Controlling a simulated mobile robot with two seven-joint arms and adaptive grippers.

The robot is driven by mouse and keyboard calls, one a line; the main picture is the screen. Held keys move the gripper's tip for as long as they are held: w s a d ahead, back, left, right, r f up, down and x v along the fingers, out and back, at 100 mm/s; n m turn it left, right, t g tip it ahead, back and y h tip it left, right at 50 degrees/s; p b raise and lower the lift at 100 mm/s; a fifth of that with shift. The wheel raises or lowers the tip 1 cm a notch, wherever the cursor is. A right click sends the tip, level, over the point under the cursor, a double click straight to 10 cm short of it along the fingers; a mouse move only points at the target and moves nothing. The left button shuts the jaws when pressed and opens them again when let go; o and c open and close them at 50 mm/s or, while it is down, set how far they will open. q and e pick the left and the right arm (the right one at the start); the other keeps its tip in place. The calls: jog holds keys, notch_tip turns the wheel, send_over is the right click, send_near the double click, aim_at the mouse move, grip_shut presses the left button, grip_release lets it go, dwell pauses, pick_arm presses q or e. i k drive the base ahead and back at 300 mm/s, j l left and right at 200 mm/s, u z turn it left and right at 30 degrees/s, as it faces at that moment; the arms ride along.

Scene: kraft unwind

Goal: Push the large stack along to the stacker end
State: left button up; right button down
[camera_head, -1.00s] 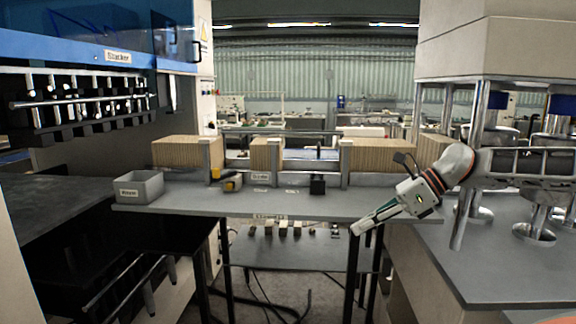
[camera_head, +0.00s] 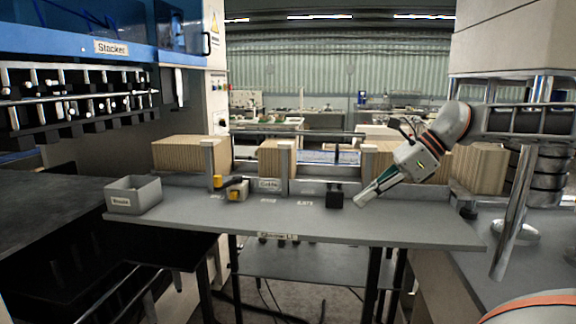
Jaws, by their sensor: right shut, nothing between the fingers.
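Several kraft-brown stacks stand in a row behind the grey posts along the back of the grey table. A wide stack (camera_head: 182,154) is at the left, nearest the machine labelled Stacker (camera_head: 108,48). A narrower stack (camera_head: 269,158) is in the middle. A stack (camera_head: 378,165) on the right is partly hidden by my arm, and another (camera_head: 480,168) stands at the far right. I cannot tell surely which is the large one. My right gripper (camera_head: 370,195) is shut and empty, above the right part of the table, in front of the right stack and apart from it. My left gripper is not in view.
A grey bin (camera_head: 133,195) sits at the table's (camera_head: 330,227) left end. A yellow-and-black tool (camera_head: 236,188) and a black block (camera_head: 334,196) lie on the table. Upright posts (camera_head: 284,168) stand before the stacks. A metal column (camera_head: 512,215) rises at the right.

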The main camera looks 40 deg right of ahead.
aim_at(269, 157)
jog(key=i+l+u, duration=0.1)
jog(key=l, duration=0.15)
jog(key=i+l+u, duration=0.15)
jog(key=l, duration=0.15)
jog(key=i+l+u, duration=0.1)
jog(key=l, duration=0.2)
jog(key=i+l, duration=0.15)
jog(key=l, duration=0.25)
jog(key=i+l, duration=0.15)
jog(key=l, duration=0.25)
jog(key=i+l+z, duration=0.2)
jog(key=i+j, duration=0.05)
jog(key=j, duration=0.05)
